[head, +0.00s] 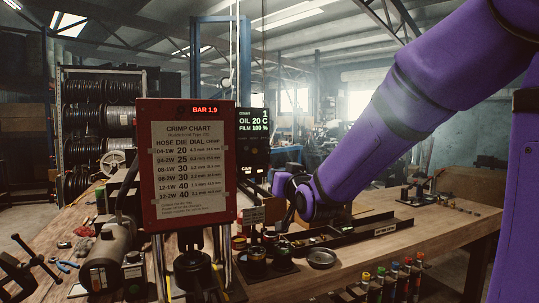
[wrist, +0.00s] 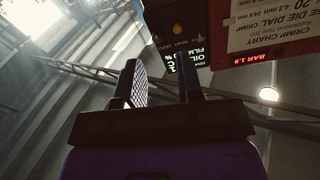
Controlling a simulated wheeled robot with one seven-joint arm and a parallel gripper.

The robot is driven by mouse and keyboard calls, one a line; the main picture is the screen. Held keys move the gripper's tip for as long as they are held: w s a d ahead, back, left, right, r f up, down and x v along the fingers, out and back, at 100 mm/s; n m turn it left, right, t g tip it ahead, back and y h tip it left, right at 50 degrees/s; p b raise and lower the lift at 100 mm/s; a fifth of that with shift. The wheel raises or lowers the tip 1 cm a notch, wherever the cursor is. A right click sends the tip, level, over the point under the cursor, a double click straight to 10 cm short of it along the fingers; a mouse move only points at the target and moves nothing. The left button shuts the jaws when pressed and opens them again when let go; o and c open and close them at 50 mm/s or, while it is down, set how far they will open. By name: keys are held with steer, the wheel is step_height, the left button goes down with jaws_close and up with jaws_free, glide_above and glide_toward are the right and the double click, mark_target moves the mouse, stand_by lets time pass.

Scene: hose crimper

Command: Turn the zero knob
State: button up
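I see no contact with the knob. The black display (wrist: 192,58) shows behind the right fingertip, its text upside down. In the head view the same display (head: 253,135) reads OIL 20 C, FILM 100 %.
The red crimp chart panel (head: 190,160) with a BAR 1.9 readout stands left of the display. A round dish (head: 321,258) and a long dark rail (head: 365,238) lie on the wooden bench (head: 440,232). Colored-top bottles (head: 392,283) stand at the front.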

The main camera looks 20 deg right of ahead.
mark_target(268, 151)
steer(key=w+d+r+t, duration=0.1)
steer(key=w, duration=0.3)
steer(key=w+d+r+m+t+h, duration=0.1)
steer(key=w+r, duration=0.1)
steer(key=w, duration=0.2)
steer(key=w+d+r+t, duration=0.1)
steer(key=w, duration=0.4)
steer(key=shift+r+t+h, duration=0.25)
steer(key=shift+t+h, duration=0.05)
steer(key=shift+t, duration=0.1)
jaws_close()
